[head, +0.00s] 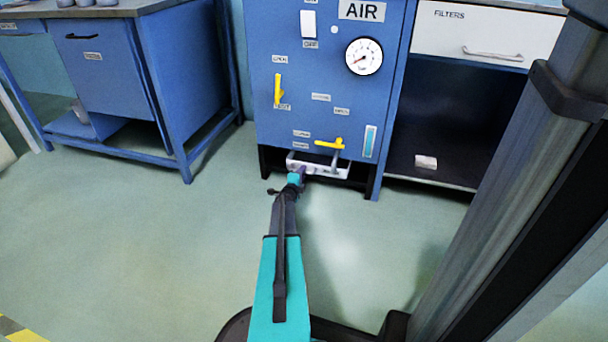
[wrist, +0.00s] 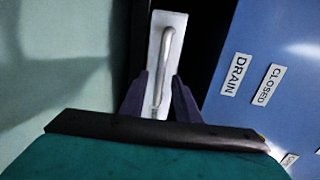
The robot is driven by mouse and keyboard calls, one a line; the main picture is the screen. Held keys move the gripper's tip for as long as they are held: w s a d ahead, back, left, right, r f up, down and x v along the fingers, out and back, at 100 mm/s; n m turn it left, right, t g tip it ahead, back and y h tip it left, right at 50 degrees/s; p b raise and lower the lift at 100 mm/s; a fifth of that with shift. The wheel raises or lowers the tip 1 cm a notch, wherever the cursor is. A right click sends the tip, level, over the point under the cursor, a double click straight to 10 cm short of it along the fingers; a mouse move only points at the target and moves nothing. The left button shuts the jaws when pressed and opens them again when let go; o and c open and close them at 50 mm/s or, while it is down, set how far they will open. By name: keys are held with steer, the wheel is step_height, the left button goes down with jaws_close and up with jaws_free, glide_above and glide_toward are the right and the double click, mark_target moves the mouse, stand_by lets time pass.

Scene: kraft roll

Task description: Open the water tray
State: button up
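The water tray (head: 335,170) is a pale, low front under the blue AIR cabinet, partly hidden by my gripper in the head view. In the wrist view its white front (wrist: 176,22) carries a curved metal handle (wrist: 165,50). My gripper (head: 298,176) is at the left part of the tray front. In the wrist view the dark fingers of my gripper (wrist: 159,80) stand apart, one on each side of the handle's near end, with gaps between. I cannot tell how far the tray sticks out.
Above the tray is a yellow drain valve lever (head: 331,144). Another yellow lever (head: 278,90) and a gauge (head: 364,56) sit higher. An open shelf with a small white block (head: 426,162) is at the right. A blue workbench (head: 110,70) stands left. The floor in front is clear.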

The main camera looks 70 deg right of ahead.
steer(key=shift+b+x, duration=0.3)
steer(key=shift+x, duration=0.8)
